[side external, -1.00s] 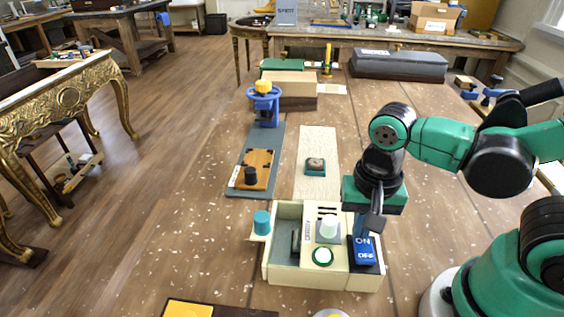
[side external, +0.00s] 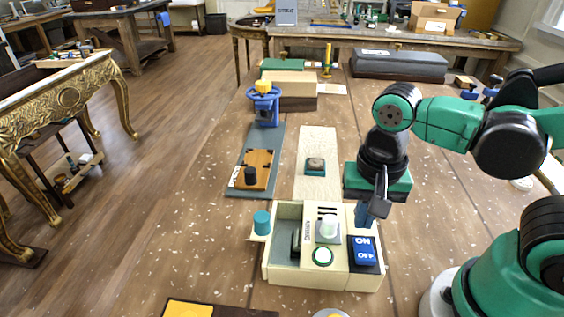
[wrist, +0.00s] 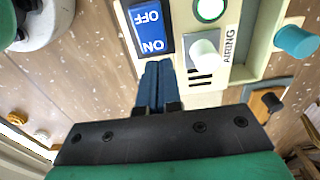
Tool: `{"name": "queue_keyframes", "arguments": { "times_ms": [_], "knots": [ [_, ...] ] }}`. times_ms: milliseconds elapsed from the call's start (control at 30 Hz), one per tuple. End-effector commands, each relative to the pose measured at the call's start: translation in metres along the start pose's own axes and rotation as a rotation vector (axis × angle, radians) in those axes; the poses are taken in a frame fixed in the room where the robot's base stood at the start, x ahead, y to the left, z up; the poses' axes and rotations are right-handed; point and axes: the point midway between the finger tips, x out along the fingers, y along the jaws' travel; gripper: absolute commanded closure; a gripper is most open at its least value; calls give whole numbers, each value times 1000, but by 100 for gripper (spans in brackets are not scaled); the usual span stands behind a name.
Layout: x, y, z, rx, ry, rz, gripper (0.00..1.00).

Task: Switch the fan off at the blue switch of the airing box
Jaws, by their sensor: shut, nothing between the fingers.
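The cream airing box (side external: 322,279) stands on the bench, and its AIRING label shows in the wrist view (wrist: 229,44). Its blue switch (side external: 365,250), marked ON and OFF, sits at the box's right side; ON is at the far end, OFF at the near end. It also shows in the wrist view (wrist: 151,28). My gripper (side external: 364,222) is shut and empty, its tips just beyond the ON end. In the wrist view the blue fingertips (wrist: 158,66) are close to that end; I cannot tell if they touch. Which way the switch is rocked is unclear.
The box carries a white knob (side external: 329,227), a green-ringed round button (side external: 322,256) and a teal knob (side external: 262,222) on its left. Behind stand a wooden block with a black knob (side external: 251,176) and a blue handwheel (side external: 264,104).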

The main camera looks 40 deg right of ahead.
Motion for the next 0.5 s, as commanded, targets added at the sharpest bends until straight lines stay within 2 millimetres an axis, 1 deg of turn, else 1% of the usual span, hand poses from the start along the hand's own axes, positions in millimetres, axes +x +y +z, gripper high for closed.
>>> {"name": "queue_keyframes", "arguments": {
  "times_ms": [167,267,500],
  "knots": [
    [-19,0,-4,1,0,0,100],
    [-35,1,-8,1,0,0,100],
    [-80,0,-18,2,0,0,100]
  ]
}}
